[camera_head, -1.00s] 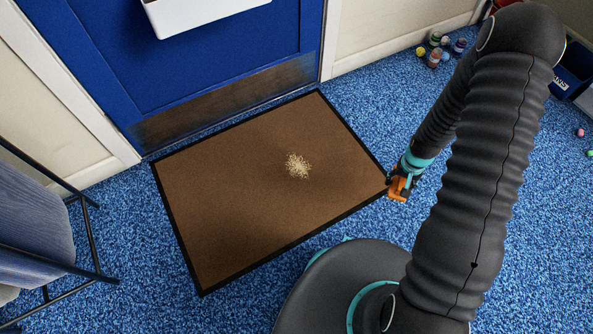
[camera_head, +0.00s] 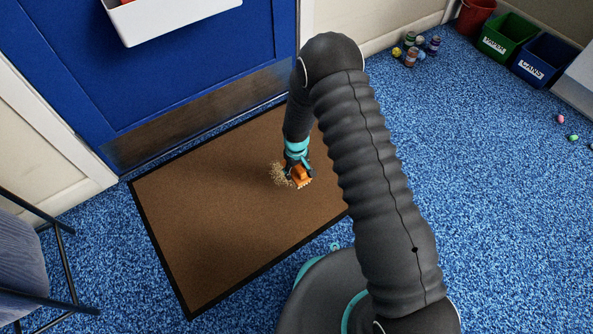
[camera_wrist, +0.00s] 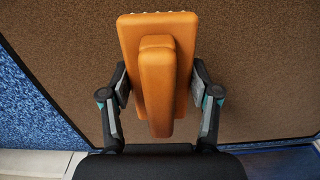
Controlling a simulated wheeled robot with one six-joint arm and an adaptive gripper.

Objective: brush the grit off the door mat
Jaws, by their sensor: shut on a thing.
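The brown door mat (camera_head: 205,235) with a black edge lies on the blue carpet in front of the blue door. A pale patch of grit (camera_head: 279,174) lies on the mat, partly hidden by my gripper (camera_head: 298,172). My gripper is shut on an orange brush (camera_head: 301,178), right beside the grit. In the wrist view, my gripper (camera_wrist: 160,95) grips the orange brush (camera_wrist: 158,60) by its raised handle, with pale bristle tips at its far edge. The mat (camera_wrist: 255,60) fills most of that view. No grit shows there. Whether the bristles touch the mat I cannot tell.
A white tray (camera_head: 170,20) sticks out from the door above the mat. A chair (camera_head: 25,265) stands at the left. Several jars and balls (camera_head: 412,50) lie by the wall, near green (camera_head: 508,38) and blue (camera_head: 545,58) bins. Carpet at the right is mostly clear.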

